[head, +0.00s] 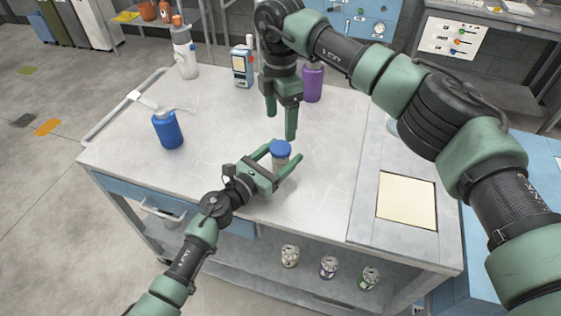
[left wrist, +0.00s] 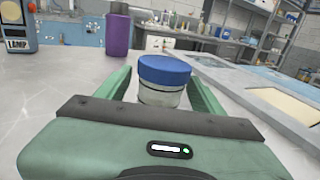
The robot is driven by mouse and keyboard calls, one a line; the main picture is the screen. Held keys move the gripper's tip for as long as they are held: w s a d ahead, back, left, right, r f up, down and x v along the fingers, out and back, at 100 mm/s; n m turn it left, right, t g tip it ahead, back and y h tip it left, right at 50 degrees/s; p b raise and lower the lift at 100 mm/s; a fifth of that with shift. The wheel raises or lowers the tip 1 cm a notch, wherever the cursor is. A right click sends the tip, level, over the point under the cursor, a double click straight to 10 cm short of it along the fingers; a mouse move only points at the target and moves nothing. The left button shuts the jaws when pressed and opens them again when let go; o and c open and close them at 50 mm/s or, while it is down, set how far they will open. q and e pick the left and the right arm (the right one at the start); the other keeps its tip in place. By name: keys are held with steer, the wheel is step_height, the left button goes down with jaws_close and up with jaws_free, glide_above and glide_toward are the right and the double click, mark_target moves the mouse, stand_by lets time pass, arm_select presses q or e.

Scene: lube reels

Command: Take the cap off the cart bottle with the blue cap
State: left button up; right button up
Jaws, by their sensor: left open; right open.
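The bottle with the blue cap (head: 281,148) stands upright on the cart top (head: 225,190). Its body is pale and short under a wide blue cap, which also shows in the left wrist view (left wrist: 164,70). My left gripper (head: 285,158) is open, with one finger on each side of the bottle; I cannot tell whether the fingers touch it. The left gripper's body hides the bottle's lower part in the left wrist view. My right gripper (head: 283,122) points down above and just behind the blue cap, open and apart from it.
A blue bottle (head: 167,130) stands to the left and a purple bottle (head: 313,83) behind. A cream pad (head: 407,200) lies at the right. Several small jars sit on the lower shelf.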

mark_target(281, 147)
arm_select(q)
jaws_close()
arm_select(e)
steer(key=shift+f, duration=0.1)
steer(key=shift+f, duration=3.9)
